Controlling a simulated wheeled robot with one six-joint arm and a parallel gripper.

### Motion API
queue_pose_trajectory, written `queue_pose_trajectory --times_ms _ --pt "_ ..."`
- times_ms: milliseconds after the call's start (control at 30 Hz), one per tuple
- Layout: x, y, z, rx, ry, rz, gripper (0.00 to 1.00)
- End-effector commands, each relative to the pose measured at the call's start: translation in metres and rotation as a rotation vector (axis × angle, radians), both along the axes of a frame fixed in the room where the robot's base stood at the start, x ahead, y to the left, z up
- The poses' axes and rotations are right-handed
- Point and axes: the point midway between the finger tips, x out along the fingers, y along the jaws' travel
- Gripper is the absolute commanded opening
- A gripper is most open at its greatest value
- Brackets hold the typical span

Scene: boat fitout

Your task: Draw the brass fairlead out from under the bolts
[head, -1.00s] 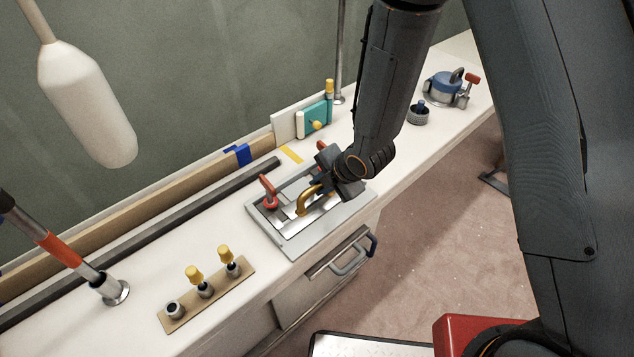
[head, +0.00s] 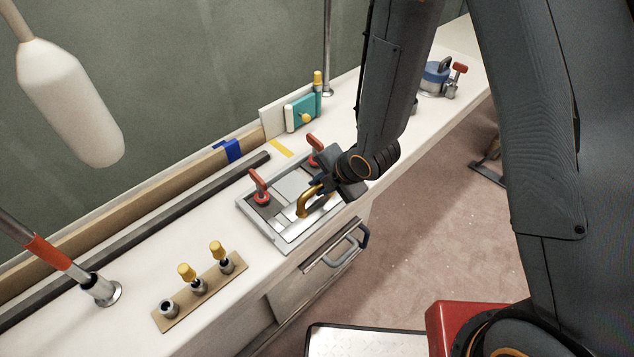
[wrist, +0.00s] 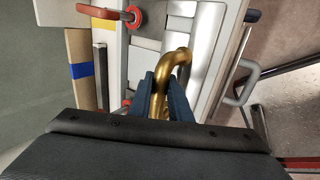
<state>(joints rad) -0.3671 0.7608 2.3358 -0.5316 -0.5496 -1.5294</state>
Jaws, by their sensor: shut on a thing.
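The brass fairlead (head: 303,205) shows as a curved golden bar over the bright metal part of a shallow grey tray (head: 285,247) on the white bench. My gripper (head: 318,187) is shut on the fairlead, with one blue-grey finger on each side of its bar; the wrist view shows this grip (wrist: 163,85) and the golden bend (wrist: 180,57) beyond the fingertips. Two red-handled bolts stand at the tray's back side, one at the left (head: 259,186) and one at the right (head: 316,149). The fairlead is in front of them. Its lower part is partly hidden.
A board with yellow-topped fittings (head: 205,296) lies left of the tray. A teal block (head: 302,111) and a blue-topped device (head: 437,74) stand farther back. A grey drawer handle (head: 342,251) sticks out below the bench edge. A white fender (head: 70,100) hangs upper left.

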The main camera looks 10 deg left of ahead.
Motion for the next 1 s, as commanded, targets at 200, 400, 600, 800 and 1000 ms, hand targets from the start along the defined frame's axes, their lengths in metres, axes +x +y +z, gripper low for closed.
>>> queue_pose_trajectory --times_ms 200,400,600,800,1000 --pt "-0.001 -0.001 0.000 0.001 -0.001 0.000 0.39" --pt "-0.001 -0.001 0.000 0.001 -0.001 0.000 0.39" --pt "-0.003 -0.004 0.007 0.001 -0.002 0.000 0.39" --pt "-0.011 -0.014 0.027 0.002 -0.004 -0.001 0.39" --pt "-0.020 -0.025 0.049 0.002 -0.004 0.000 0.39"
